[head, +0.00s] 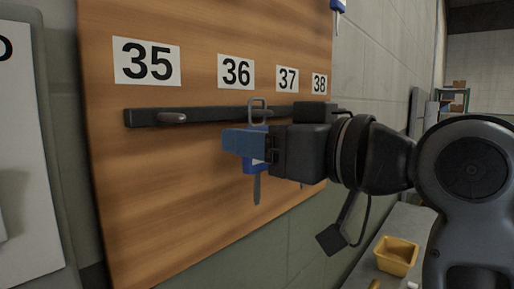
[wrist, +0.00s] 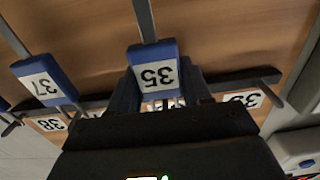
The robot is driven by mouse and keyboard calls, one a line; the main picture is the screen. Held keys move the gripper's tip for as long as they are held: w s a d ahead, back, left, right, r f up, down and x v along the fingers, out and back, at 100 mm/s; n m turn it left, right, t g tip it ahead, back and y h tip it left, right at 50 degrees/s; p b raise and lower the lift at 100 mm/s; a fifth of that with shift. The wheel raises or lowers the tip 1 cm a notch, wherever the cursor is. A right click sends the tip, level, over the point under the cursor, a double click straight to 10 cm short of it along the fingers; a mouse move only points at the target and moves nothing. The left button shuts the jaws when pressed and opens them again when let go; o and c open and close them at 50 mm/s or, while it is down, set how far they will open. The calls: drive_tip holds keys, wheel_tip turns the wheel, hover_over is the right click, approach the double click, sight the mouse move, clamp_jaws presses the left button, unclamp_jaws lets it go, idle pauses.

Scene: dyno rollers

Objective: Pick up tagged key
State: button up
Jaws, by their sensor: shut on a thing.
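The blue key tag (wrist: 152,52), printed 35 and upside down in the wrist view, sits between the fingers of my gripper (wrist: 160,92). Its metal key shaft (wrist: 145,18) runs to the top edge there. In the head view my gripper (head: 245,141) is shut on the blue tag (head: 256,164) in front of the board. The key (head: 257,190) hangs below the fingers, and a metal ring (head: 257,108) shows above them, by the hook rail. I cannot tell whether the ring is on a hook.
The wooden board (head: 190,200) carries labels 35 to 38 above a dark rail (head: 150,117). The hook (head: 172,118) under 35 is empty. Another blue tag, 37 (wrist: 45,80), hangs close by. A yellow bin (head: 396,255) stands at lower right.

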drive_tip(key=b+v, duration=1)
drive_tip(key=v, duration=0.8)
drive_tip(key=shift+r+b, duration=0.2)
drive_tip(key=shift+b, duration=0.1)
idle(0.3)
